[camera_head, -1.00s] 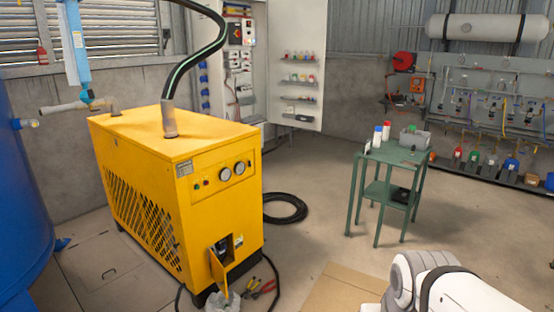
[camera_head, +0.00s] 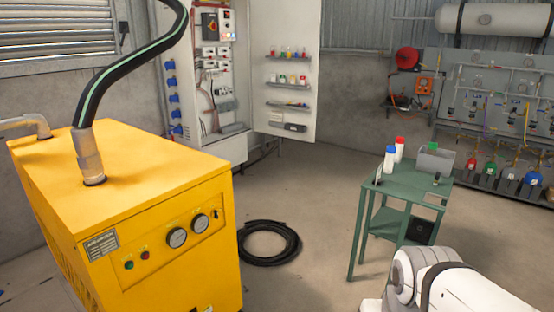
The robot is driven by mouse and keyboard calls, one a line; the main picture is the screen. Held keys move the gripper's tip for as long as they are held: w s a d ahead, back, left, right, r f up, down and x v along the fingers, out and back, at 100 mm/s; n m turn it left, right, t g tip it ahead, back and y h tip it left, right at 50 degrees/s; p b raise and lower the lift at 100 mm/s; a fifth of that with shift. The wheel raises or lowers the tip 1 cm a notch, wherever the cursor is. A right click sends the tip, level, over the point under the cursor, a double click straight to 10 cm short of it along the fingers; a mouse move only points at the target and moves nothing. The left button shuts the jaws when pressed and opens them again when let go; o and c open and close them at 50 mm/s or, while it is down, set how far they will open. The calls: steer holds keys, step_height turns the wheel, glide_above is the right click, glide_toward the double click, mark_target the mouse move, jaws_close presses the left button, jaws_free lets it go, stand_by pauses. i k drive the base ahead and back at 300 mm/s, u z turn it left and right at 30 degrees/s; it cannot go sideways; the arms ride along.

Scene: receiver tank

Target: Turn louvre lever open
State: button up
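The louvre (camera_head: 62,28), a bank of grey horizontal slats in the wall, shows at the upper left and is cut off by the picture's edge. A small dark upright part (camera_head: 122,27) sits at its right edge; I cannot tell whether it is the lever. No lever can be made out clearly. My gripper is out of view. Only a white and grey part of my own arm shows at the bottom right.
A yellow machine (camera_head: 150,180) with gauges and a thick black hose (camera_head: 130,62) stands below the louvre. An open electrical cabinet (camera_head: 222,100), coiled hose (camera_head: 268,243) on the floor and green table (camera_head: 408,190) stand further right. Floor between machine and table is mostly clear.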

mark_target(126, 27)
steer(key=i, duration=3.3)
steer(key=u, duration=1.2)
steer(key=i, duration=4.45)
steer(key=u, duration=1.35)
